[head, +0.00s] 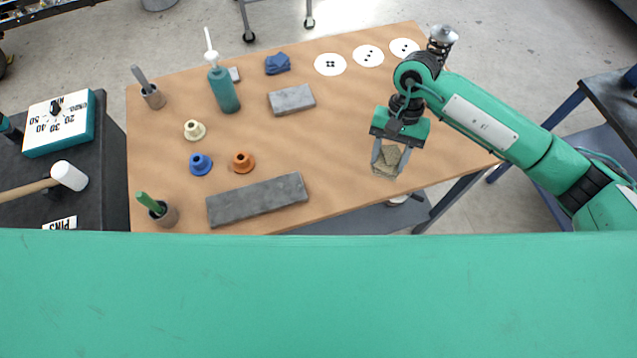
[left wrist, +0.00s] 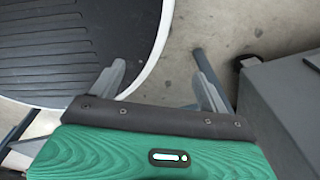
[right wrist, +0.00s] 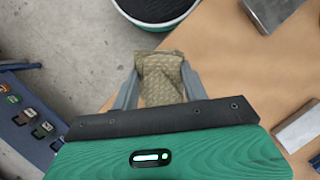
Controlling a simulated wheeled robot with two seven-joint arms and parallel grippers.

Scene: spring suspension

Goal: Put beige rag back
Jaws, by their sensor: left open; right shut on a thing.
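The beige rag (head: 387,161) is a crumpled, textured cloth in the head view, near the right front of the wooden table. My right gripper (head: 390,160) is shut on it. In the right wrist view the rag (right wrist: 161,78) sits between the two fingers, over or near the table edge. I cannot tell whether it touches the table. My left gripper (left wrist: 160,85) is open and empty in the left wrist view, above the floor beside a round black-topped, white-rimmed thing. It is not visible in the head view.
On the table (head: 330,110) stand a green bottle (head: 223,90), a blue rag (head: 277,63), grey blocks (head: 292,99) (head: 257,200), coloured flanged pieces (head: 243,162) and cups (head: 153,97). White dotted discs (head: 330,64) lie along the back. The table's middle right is clear.

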